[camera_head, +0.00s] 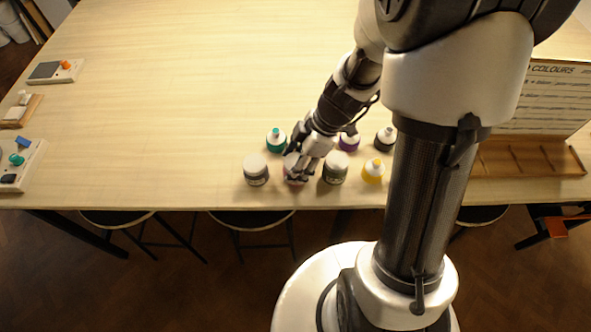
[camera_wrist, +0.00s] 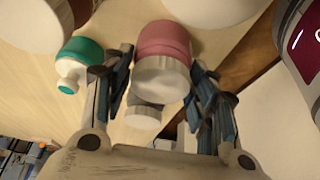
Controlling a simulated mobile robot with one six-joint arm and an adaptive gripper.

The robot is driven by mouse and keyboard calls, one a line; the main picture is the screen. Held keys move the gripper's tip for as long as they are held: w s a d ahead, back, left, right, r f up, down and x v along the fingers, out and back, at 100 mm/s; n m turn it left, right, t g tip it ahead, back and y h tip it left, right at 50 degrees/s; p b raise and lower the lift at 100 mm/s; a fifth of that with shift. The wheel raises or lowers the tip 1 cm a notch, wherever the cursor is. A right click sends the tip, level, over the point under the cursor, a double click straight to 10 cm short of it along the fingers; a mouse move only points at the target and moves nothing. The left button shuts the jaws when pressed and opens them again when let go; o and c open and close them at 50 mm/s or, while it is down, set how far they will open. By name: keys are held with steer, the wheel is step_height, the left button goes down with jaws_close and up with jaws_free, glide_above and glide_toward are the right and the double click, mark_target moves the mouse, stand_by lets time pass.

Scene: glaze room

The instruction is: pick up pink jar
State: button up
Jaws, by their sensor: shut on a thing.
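The pink jar (camera_wrist: 163,42) with a white lid is between the two fingers of my gripper (camera_wrist: 160,75) in the wrist view, and the gripper is shut on it. In the head view my gripper (camera_head: 298,170) covers most of the jar, and only a small part of the jar (camera_head: 292,182) shows near the table's front edge. I cannot tell whether the jar still touches the table.
Close by stand a grey-lidded jar (camera_head: 256,170), another jar (camera_head: 335,168), and green (camera_head: 276,140), purple (camera_head: 349,140), black (camera_head: 384,138) and yellow (camera_head: 373,171) bottles. A wooden colour rack (camera_head: 530,160) is at right. The table's left middle is clear.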

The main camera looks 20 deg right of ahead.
steer(key=c, duration=0.5)
steer(key=shift+r, duration=0.1)
